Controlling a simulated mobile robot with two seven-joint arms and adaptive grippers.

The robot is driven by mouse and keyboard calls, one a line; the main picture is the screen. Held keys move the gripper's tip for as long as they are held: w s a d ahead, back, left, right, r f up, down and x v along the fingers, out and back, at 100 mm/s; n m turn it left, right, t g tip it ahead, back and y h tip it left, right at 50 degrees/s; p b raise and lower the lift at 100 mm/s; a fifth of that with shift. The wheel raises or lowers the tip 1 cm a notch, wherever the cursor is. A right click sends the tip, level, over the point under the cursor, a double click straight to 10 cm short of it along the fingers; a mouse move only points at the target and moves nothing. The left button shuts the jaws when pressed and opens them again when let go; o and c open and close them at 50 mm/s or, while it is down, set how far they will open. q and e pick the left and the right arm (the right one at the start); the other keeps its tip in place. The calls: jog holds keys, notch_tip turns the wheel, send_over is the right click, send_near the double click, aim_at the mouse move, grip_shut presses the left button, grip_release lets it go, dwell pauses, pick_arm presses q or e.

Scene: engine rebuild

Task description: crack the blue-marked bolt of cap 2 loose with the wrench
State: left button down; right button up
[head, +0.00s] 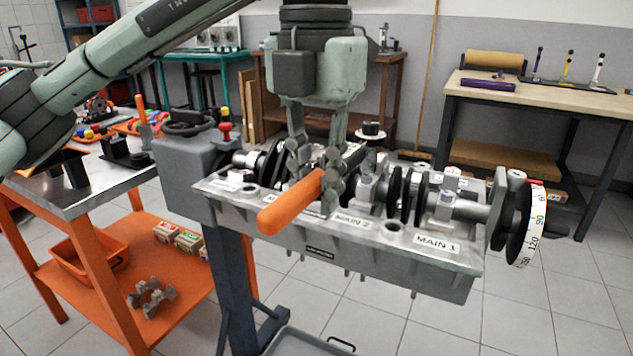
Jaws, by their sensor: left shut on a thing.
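My left gripper (318,185) points down over the engine block and is shut on the orange-handled wrench. The orange handle (287,204) sticks out toward the front left, over the block's front edge. The wrench's head is hidden behind my fingers. The MAIN 2 label (353,222) is on the block's front rail, just right of the handle. A grey bearing cap (368,190) stands behind that label, close to the right of my fingers. I cannot clearly make out the blue-marked bolt or whether the wrench sits on it. My right gripper is out of view.
The engine block (430,265) carries a crankshaft with a white degree wheel (532,225) at its right end. An orange cart (110,195) with tools stands at the left. A workbench (540,95) is at the back right. The floor at the right is clear.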

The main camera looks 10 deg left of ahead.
pick_arm(q)
jog(key=shift+f+b, duration=0.95)
jog(key=shift+f, duration=0.15)
dwell(1.0)
jog(key=shift+d, duration=0.1)
dwell(0.3)
jog(key=shift+s+d+n, duration=0.25)
jog(key=shift+d+n, duration=0.35)
jog(key=shift+d, duration=0.05)
jog(key=shift+d, duration=0.1)
jog(key=shift+s+d+n, duration=0.2)
jog(key=shift+d+n, duration=0.3)
jog(key=shift+d, duration=0.2)
jog(key=shift+d, duration=0.1)
jog(key=shift+s+d+n, duration=0.1)
jog(key=shift+d+n, duration=0.5)
jog(key=shift+d, duration=0.15)
dwell(0.4)
jog(key=shift+d, duration=0.1)
